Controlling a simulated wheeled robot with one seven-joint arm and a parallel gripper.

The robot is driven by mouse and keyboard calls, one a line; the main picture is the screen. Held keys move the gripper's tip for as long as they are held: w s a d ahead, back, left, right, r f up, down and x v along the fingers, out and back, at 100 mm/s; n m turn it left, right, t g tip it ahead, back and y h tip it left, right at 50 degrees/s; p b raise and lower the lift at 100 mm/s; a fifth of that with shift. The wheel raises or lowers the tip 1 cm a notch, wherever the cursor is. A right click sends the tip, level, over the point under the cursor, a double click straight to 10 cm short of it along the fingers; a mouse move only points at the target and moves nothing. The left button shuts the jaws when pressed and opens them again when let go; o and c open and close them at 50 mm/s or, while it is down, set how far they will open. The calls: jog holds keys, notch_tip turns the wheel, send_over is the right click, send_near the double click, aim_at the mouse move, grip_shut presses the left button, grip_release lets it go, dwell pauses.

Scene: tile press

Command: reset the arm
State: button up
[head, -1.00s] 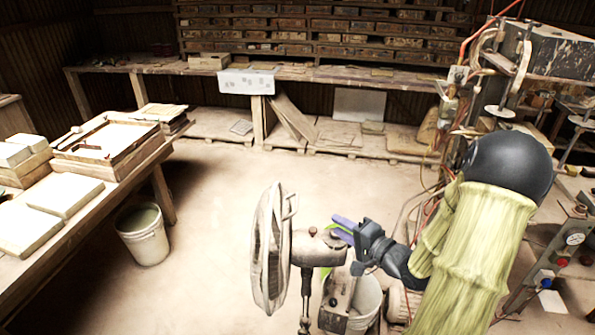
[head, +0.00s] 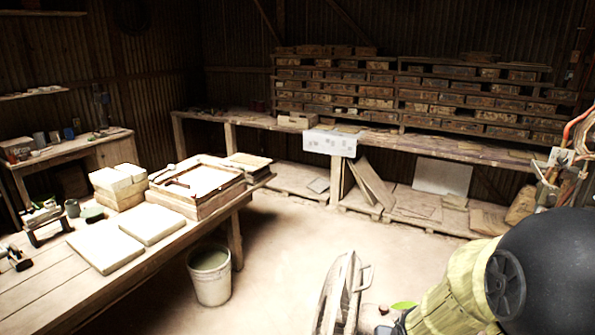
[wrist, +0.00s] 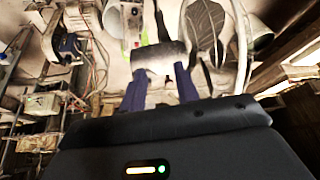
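My gripper (wrist: 160,84) shows in the wrist view with its two purple fingers spread apart. A grey cylindrical part (wrist: 158,57) lies just beyond the fingertips in the picture; I cannot tell if they touch it, and I see no grip on it. In the head view my arm (head: 465,290), with a yellow cover and a black rounded joint, fills the lower right corner.
A caged fan (head: 340,295) stands close to my arm; it also shows in the wrist view (wrist: 205,25). A wooden table (head: 95,305) with pale slabs is at left, a white bucket (head: 210,275) beside it. Open floor lies between table and fan.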

jog(key=s+a+r+n+g, duration=0.1)
jog(key=s+a+n+g, duration=0.1)
jog(key=s+a, duration=0.3)
jog(key=shift+s+g+y, duration=0.3)
jog(key=shift+s+g, duration=0.1)
jog(key=shift+s, duration=0.45)
jog(key=shift+w, duration=0.1)
dwell(1.0)
